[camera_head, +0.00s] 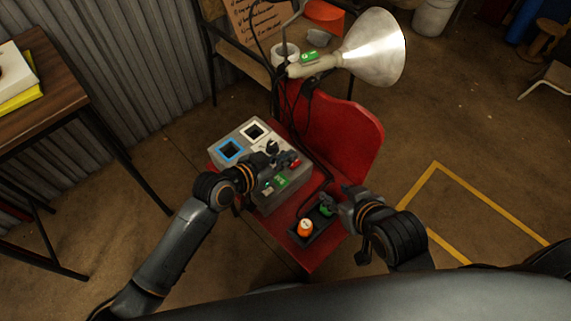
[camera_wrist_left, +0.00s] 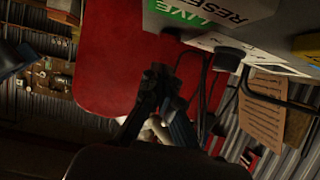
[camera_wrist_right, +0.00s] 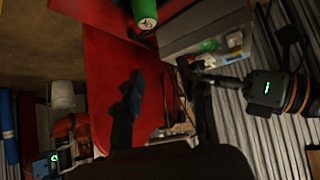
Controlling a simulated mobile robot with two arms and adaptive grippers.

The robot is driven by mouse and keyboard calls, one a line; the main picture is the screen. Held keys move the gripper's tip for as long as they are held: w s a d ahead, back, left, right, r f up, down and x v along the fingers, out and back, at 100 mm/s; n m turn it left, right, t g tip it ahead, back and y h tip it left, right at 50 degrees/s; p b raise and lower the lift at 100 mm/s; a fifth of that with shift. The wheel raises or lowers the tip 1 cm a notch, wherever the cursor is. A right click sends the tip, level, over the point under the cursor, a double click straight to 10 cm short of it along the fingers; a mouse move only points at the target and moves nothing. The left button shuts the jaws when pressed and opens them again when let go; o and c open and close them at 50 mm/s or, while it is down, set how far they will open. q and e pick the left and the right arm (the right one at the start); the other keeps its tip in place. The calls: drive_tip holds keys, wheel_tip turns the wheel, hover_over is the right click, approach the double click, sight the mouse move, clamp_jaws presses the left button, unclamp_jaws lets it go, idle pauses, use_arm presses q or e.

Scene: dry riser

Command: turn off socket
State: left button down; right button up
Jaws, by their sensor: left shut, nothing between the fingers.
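A grey socket box (camera_head: 243,142) stands on the red chair. Its top has a blue-framed square opening (camera_head: 230,150), a white-framed one (camera_head: 254,131) and a black knob (camera_head: 272,146). A green LIVE label (camera_wrist_left: 195,12) and RESET lettering (camera_wrist_left: 233,12) show close up in the left wrist view. A black round part (camera_wrist_left: 229,58) sits on a white plate there. My left gripper (camera_head: 283,164) is over the box's front right part, shut and empty; its fingertips (camera_wrist_left: 160,78) look apart from the box. My right gripper (camera_head: 336,205) looks shut, beside the green can (camera_head: 327,209).
A dark tray on the chair seat holds an orange can (camera_head: 305,227) and the green can. A lit lamp (camera_head: 378,48) leans over the red chair back (camera_head: 335,120). Cables run beside the box. A wooden table (camera_head: 40,75) stands at the left.

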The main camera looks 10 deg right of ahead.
sight(284, 173)
use_arm(q)
drive_tip(key=shift+s+a+f+b, duration=0.1)
drive_tip(key=shift+f+b, duration=0.05)
drive_tip(key=shift+f, duration=0.4)
drive_tip(key=shift+s+a+f+b, duration=0.1)
drive_tip(key=shift+f+b, duration=0.05)
drive_tip(key=shift+f, duration=0.35)
use_arm(e)
drive_tip(key=shift+w+a+r+t+y, duration=0.15)
drive_tip(key=shift+w+a+r+t, duration=0.2)
drive_tip(key=shift+w+r+t, duration=0.4)
drive_tip(key=shift+w+a+r+t+y, duration=0.15)
drive_tip(key=shift+w+a+r+t, duration=0.15)
drive_tip(key=shift+w+r+t, duration=0.45)
drive_tip(key=shift+w+f, duration=0.1)
